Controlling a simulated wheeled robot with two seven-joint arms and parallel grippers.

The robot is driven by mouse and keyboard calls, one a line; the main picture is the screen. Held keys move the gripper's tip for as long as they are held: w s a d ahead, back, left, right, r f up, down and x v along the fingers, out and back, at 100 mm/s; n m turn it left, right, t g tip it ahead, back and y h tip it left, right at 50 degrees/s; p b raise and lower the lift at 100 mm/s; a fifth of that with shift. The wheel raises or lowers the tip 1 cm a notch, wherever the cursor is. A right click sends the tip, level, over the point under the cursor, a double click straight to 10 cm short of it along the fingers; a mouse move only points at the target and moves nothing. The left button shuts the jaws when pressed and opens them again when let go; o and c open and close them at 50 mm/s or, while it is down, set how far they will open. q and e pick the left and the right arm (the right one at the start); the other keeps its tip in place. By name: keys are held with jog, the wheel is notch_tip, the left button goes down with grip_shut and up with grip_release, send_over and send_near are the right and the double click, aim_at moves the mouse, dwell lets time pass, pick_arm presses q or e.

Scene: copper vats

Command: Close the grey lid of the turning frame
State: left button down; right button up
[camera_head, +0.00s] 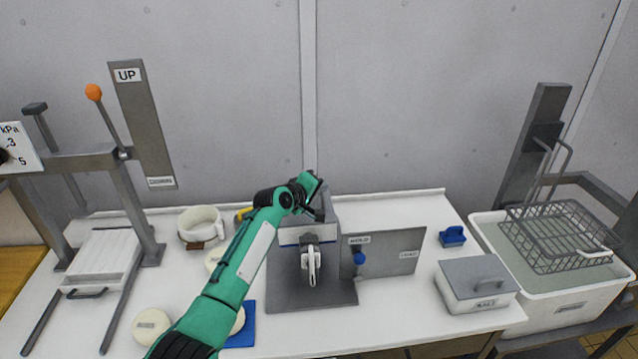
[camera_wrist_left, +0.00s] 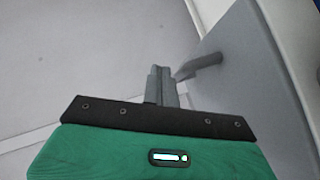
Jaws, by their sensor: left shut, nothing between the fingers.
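The turning frame (camera_head: 290,287) stands at the middle of the table on a dark grey base, with a blue-banded body and a pale crank-like part (camera_head: 311,264) at its front. Its grey lid (camera_head: 327,206) is at the top, partly hidden by my arm; I cannot tell its exact angle. In the left wrist view a grey panel (camera_wrist_left: 255,75), which looks like the lid, fills the right side, with a short bar handle (camera_wrist_left: 200,66) sticking out. My left gripper (camera_head: 316,212) is over the frame's top. Its fingers (camera_wrist_left: 160,72) are shut and empty, just left of the handle; contact is unclear.
A labelled panel with a blue knob (camera_head: 359,258) stands right of the frame. A grey-lidded box (camera_head: 476,284), a blue block (camera_head: 453,236) and a basket (camera_head: 560,237) over a white tub are further right. A press (camera_head: 105,250), white pot (camera_head: 201,226) and pale discs are left.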

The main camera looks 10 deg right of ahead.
pick_arm(q)
jog(key=s+a+r, duration=0.2)
jog(key=s+r, duration=0.5)
jog(key=r, duration=0.4)
jog(key=s+a+f+m+g+y, duration=0.1)
jog(key=s+a+f+m+y, duration=0.1)
jog(key=s+a+f, duration=0.75)
jog(key=s+a+f+m+g+y, duration=0.1)
jog(key=s+a+f+g+y, duration=0.15)
jog(key=s+a+f, duration=0.7)
jog(key=s+a+f+m+g+y, duration=0.1)
jog(key=s+a+f+m+y, duration=0.2)
jog(key=s, duration=0.7)
jog(key=s+a+f+g, duration=0.1)
jog(key=s+a+f, duration=0.3)
jog(key=s, duration=0.6)
jog(key=s+a+f+m+g+y, duration=0.15)
jog(key=s+a, duration=0.35)
jog(key=s, duration=0.5)
notch_tip(320, 180, down, 32)
jog(key=g, duration=0.1)
jog(key=s+a+f+g, duration=0.1)
jog(key=s+a+f, duration=0.2)
jog(key=s+f, duration=1.6)
jog(key=shift+s+a+f+m+y+b, duration=0.15)
jog(key=shift+s+f+m+y+b, duration=0.15)
jog(key=shift+f+m+b, duration=0.1)
pick_arm(e)
jog(key=shift+s+a+f, duration=0.25)
jog(key=shift+a+f, duration=0.05)
